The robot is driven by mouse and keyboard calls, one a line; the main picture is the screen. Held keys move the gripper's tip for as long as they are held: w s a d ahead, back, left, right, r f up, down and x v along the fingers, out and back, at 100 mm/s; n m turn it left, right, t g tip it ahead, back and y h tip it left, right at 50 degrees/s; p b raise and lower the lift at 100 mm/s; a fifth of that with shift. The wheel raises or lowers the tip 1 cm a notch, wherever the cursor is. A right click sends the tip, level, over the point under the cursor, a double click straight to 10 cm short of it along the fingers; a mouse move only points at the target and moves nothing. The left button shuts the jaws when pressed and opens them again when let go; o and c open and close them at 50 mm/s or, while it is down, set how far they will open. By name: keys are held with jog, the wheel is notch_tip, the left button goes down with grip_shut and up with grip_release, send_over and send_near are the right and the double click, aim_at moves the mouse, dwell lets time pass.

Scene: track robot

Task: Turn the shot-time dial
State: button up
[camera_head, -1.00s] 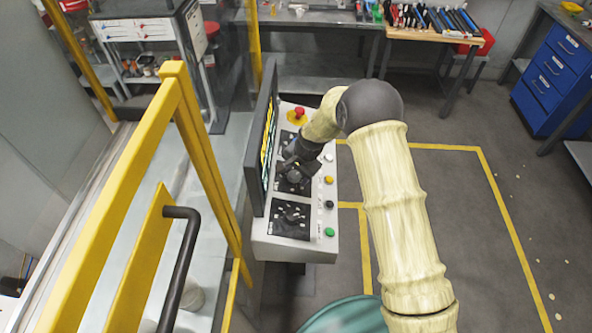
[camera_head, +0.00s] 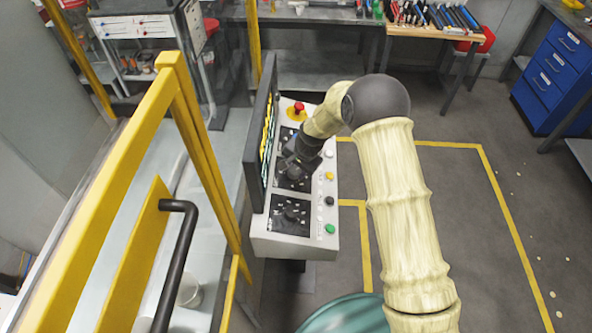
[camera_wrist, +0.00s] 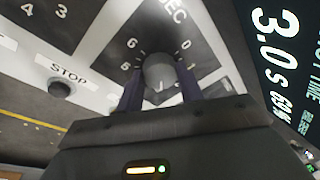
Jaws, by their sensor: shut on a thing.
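The dial (camera_wrist: 160,72) is a round grey knob on a dark plate with white ticks and numerals, including 0, 5 and 6, around it; the letters "EC" show above it. My gripper (camera_wrist: 160,84) is shut on this dial, with one dark finger on each side of the knob. In the head view my gripper (camera_head: 294,168) is at the middle dial plate of the control panel (camera_head: 318,245) and mostly hides that knob. The screen (camera_wrist: 285,70) at the right of the wrist view reads 3.0 s. I cannot tell the knob's exact pointer setting.
The bottom dial (camera_head: 290,215) is uncovered. A red button (camera_head: 299,107) and white, yellow, black and green buttons (camera_head: 330,229) line the panel. The monitor (camera_head: 261,150) stands close left of my gripper. A yellow frame (camera_head: 190,125) is further left; floor to the right is open.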

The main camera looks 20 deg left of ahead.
jog(key=n+b, duration=0.2)
jog(key=b, duration=0.1)
jog(key=n+b, duration=0.1)
jog(key=shift+f+n+y+b, duration=0.25)
jog(key=shift+n+y+b, duration=0.05)
jog(key=n+b, duration=0.4)
jog(key=shift+w+d+r+n+y, duration=0.1)
jog(key=shift+n+y, duration=0.3)
jog(key=n+g+b, duration=0.1)
jog(key=n+b, duration=0.1)
jog(key=n, duration=0.2)
jog(key=shift+n, duration=0.3)
jog(key=shift+w+r+n+g+b, duration=0.15)
jog(key=shift+n+b, duration=0.1)
jog(key=shift+n, duration=0.75)
jog(key=shift+s+n+g+b, duration=0.15)
jog(key=shift+n+b, duration=0.1)
jog(key=shift+n, duration=0.75)
jog(key=shift+w, duration=0.1)
jog(key=o, duration=1)
jog(key=shift+d, duration=0.1)
